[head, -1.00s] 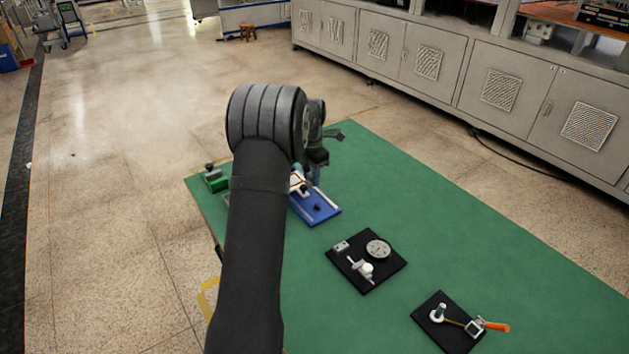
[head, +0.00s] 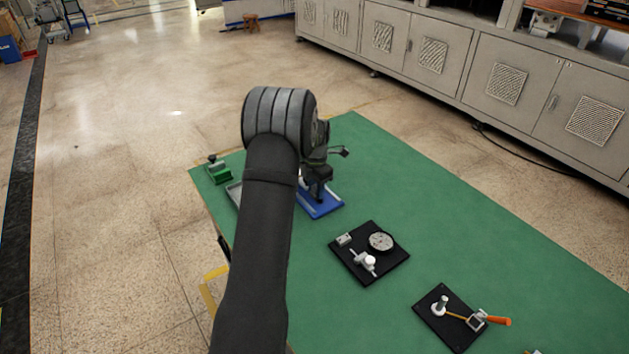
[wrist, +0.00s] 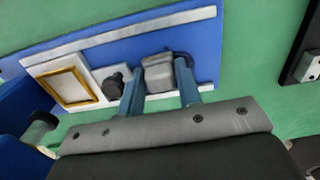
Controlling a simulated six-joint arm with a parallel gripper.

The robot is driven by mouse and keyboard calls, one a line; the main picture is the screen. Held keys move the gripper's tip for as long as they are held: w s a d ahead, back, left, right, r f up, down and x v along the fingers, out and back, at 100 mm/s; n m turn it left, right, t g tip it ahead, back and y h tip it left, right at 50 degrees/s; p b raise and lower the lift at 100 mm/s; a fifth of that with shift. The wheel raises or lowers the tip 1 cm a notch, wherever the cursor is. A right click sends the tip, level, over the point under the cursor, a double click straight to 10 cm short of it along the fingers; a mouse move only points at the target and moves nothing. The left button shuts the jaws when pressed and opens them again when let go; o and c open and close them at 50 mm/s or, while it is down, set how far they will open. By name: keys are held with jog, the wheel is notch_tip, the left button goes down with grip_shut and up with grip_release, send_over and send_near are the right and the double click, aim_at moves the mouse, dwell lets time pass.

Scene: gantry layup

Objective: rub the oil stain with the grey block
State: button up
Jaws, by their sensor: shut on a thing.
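My gripper (wrist: 158,80) is shut on a grey block (wrist: 157,70), with one blue-grey finger on each side of it in the wrist view. The block is over the blue board (wrist: 110,58); whether it touches the board I cannot tell. A dark curved mark shows just behind the block, and I cannot tell if it is the oil stain. In the head view my gripper (head: 318,190) points down over the blue board (head: 325,208), and my arm hides part of the board. The block cannot be made out there.
On the board are a gold-framed plate (wrist: 68,88) and a black knob (wrist: 113,83). On the green table (head: 480,235) are a green item (head: 219,172), a grey tray (head: 234,190), a black pad with a dial (head: 345,264), and another with an orange-handled tool (head: 495,320).

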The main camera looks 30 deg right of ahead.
aim_at(326, 206)
jog(key=shift+s+f, duration=0.1)
jog(key=shift+s, duration=2.65)
jog(key=shift+w, duration=3.15)
jog(key=shift+s, duration=3.1)
jog(key=shift+w, duration=3.1)
jog(key=shift+r, duration=4.2)
